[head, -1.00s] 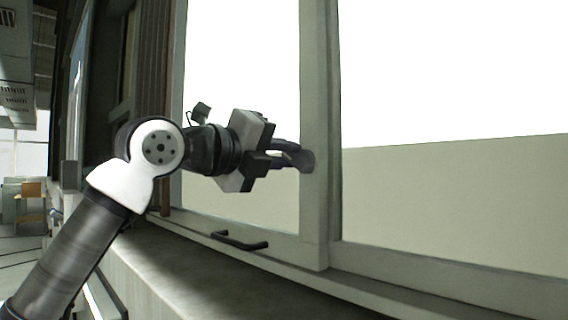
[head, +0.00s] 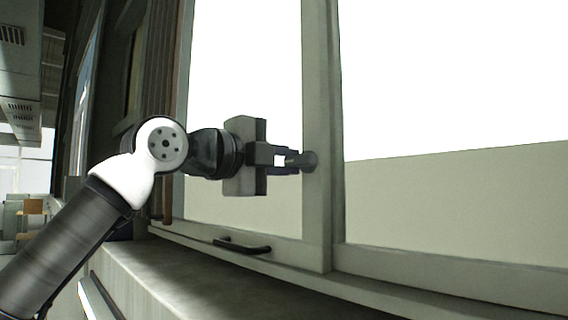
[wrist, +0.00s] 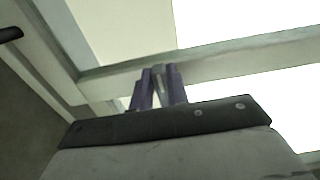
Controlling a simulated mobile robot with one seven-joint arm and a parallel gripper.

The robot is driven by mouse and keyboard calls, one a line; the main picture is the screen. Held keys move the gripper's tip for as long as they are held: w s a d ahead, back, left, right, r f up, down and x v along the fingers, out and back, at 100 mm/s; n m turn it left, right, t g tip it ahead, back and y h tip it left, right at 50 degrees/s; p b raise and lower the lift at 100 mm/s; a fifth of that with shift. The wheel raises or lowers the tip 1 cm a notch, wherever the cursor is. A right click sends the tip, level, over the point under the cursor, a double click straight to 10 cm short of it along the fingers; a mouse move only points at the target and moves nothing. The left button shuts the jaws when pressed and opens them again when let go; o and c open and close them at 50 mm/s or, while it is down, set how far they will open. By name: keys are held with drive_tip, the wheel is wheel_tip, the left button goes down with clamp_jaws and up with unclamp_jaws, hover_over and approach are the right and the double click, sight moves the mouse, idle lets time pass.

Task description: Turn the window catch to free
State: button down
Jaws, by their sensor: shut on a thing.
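The window catch (head: 309,161) is a small dark grey piece on the upright bar of the window frame, and its round base shows just past my fingertips. My gripper (head: 294,160) reaches it from the left and is shut on the catch. In the wrist view, my gripper's two purple-grey fingers (wrist: 158,85) stand close together against the frame bar, with a narrow piece of the catch (wrist: 159,88) between them. Most of the catch's lever is hidden by the fingers.
A dark bar handle (head: 241,246) sits on the window's lower rail, below my gripper. A sill (head: 190,272) runs under the window. Large glass panes lie on both sides of the upright bar (head: 321,120). Further back at left is a wooden box-like piece (head: 33,207).

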idle(0.3)
drive_tip(key=c, duration=1.4)
unclamp_jaws()
drive_tip(key=shift+d, duration=0.1)
drive_tip(key=shift+o, duration=0.2)
drive_tip(key=b+v, duration=0.3)
drive_tip(key=v, duration=1)
drive_tip(key=shift+s+a, duration=0.25)
drive_tip(key=shift+a, duration=0.05)
